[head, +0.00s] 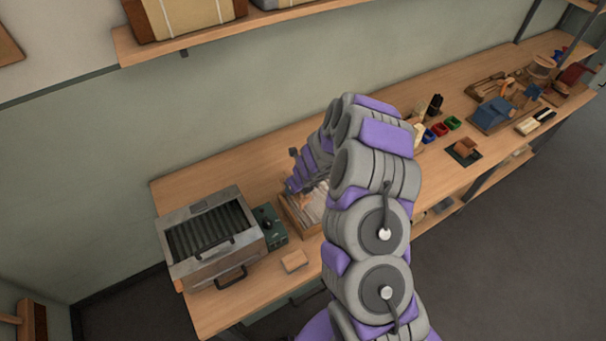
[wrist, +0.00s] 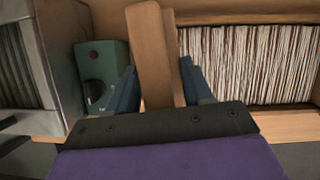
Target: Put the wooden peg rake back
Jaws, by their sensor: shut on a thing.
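My gripper (wrist: 158,90) is shut on a flat wooden piece, which looks like the wooden peg rake (wrist: 152,45), in the wrist view. In the head view my arm hides most of the gripper, and I cannot make out the rake for sure. The gripper is at the wooden tray (head: 290,215) with pale strips, which also shows behind the rake in the wrist view (wrist: 290,125).
A metal box with a ribbed top (head: 212,240) and a dark green control box (head: 270,225) stand left of the tray. A small wooden block (head: 294,260) lies near the bench's front edge. Small coloured bins (head: 440,129) and tools sit further right. Bare bench (head: 185,187) shows behind the metal box.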

